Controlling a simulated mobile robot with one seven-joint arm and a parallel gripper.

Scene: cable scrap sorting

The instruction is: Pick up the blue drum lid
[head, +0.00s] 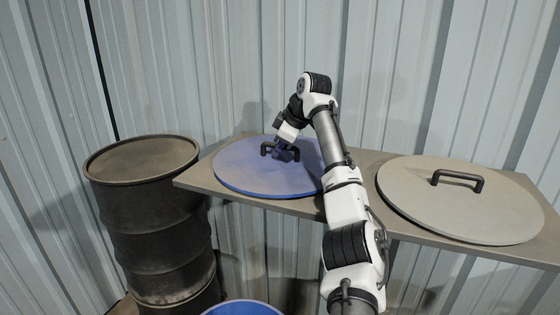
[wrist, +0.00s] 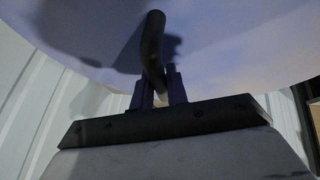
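The blue drum lid (head: 235,175) is a wide round disc with a dark bar handle (head: 266,149). It appears to lie flat on the shelf in the head view. My gripper (head: 284,152) is at the handle from above, pointing down and tilted. In the wrist view the handle (wrist: 152,40) runs between the two fingers of my gripper (wrist: 160,88). The fingers stand close together with little gap at either side of the bar, so they look shut on it. The lid's underside contact with the shelf is hidden.
A grey lid (head: 410,200) with a dark handle lies on the right of the shelf (head: 360,162). A dark rusty drum (head: 150,215) stands at left. A blue round rim (head: 243,308) shows at the bottom. A corrugated wall (head: 210,60) is close behind.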

